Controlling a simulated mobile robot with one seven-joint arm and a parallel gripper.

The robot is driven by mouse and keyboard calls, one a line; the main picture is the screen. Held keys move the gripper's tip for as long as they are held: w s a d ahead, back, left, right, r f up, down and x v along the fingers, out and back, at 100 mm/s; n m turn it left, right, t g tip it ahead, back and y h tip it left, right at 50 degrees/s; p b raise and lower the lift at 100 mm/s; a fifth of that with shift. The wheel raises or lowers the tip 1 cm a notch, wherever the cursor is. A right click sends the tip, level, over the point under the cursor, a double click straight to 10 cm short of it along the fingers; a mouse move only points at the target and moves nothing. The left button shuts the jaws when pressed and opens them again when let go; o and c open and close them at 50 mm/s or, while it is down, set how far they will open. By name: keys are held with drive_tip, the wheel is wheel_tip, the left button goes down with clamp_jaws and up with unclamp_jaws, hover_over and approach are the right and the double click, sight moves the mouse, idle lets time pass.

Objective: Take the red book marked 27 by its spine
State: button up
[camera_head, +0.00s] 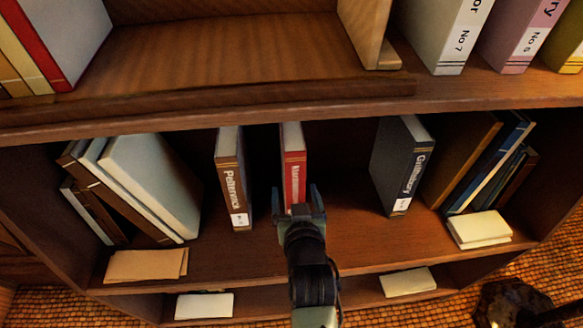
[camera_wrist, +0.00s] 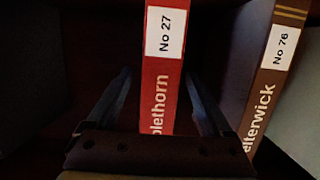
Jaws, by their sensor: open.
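The red book (camera_head: 293,165) stands upright on the middle shelf with its spine facing out, and its lower end is partly hidden by my gripper in the head view. In the wrist view the red book (camera_wrist: 161,80) shows a white label reading No 27. My gripper (camera_head: 297,190) is in front of the lower spine. In the wrist view my open gripper (camera_wrist: 159,76) has one finger on each side of the spine, with dark gaps between the fingers and the book. Whether the fingertips reach past the spine's front face I cannot tell.
A brown book (camera_head: 232,180), labelled No 76 in the wrist view (camera_wrist: 276,70), stands left of the red book in the head view. A dark grey book (camera_head: 400,165) stands to the right. Leaning books (camera_head: 150,180) fill the left end. An upper shelf edge (camera_head: 210,112) runs above.

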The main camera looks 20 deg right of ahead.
drive_tip(key=x, duration=0.3)
drive_tip(key=shift+b, duration=0.3)
drive_tip(key=shift+c, duration=0.3)
clamp_jaws()
idle(0.8)
drive_tip(key=shift+r, duration=0.35)
